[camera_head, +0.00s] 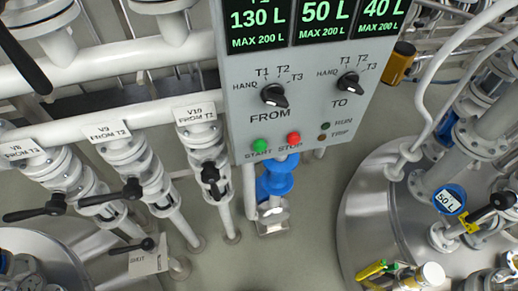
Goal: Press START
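The green START button (260,145) is at the lower left of the grey control panel (240,110), with its label below it. The red STOP button (293,138) is just to its right. Above them are two black rotary knobs, the FROM knob (274,95) and the TO knob (348,84), each marked HAND, T1, T2 and T3. The RUN lamp (325,126) and TRIP lamp (322,139) look dark. Green displays (320,14) at the top read 130 L, 50 L and 40 L. Neither of my grippers shows in the head view, and nothing covers the START button.
Pipes and valves tagged V8 (23,149), V9 (109,131) and V10 (195,113) stand at left with black levers. A blue fitting (275,181) is below the panel. Space before the buttons looks clear.

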